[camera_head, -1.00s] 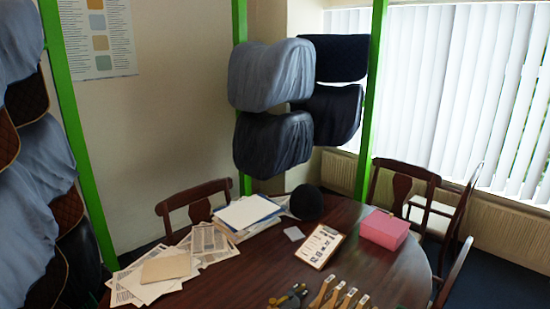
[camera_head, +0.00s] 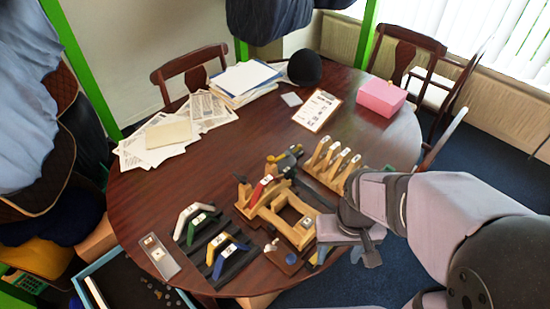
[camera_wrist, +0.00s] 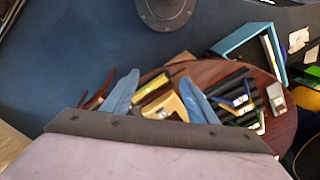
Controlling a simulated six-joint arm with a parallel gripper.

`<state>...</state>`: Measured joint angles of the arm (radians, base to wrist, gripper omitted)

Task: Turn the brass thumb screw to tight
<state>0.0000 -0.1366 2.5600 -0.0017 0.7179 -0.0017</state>
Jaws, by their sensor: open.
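A light wooden fixture (camera_head: 297,236) with a red piece (camera_head: 258,192) on it stands on the table, left of my gripper. A small knob (camera_head: 271,246) at its near side may be the brass thumb screw; it is too small to tell, and so is its tightness. My gripper (camera_head: 340,260) is at the table's near right edge, beside the fixture. In the wrist view its two blue fingers (camera_wrist: 160,88) are apart. Between them, beyond the tips, appear a yellow piece and the wooden fixture, with a small pale spot on it.
Coloured arched pieces (camera_head: 205,232) lie on dark strips left of the fixture. A rack of upright wooden pieces (camera_head: 330,165) stands behind my gripper. A small grey tray (camera_head: 160,257), pink box (camera_head: 381,97), clipboard (camera_head: 318,110) and papers are around. The table's middle left is clear.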

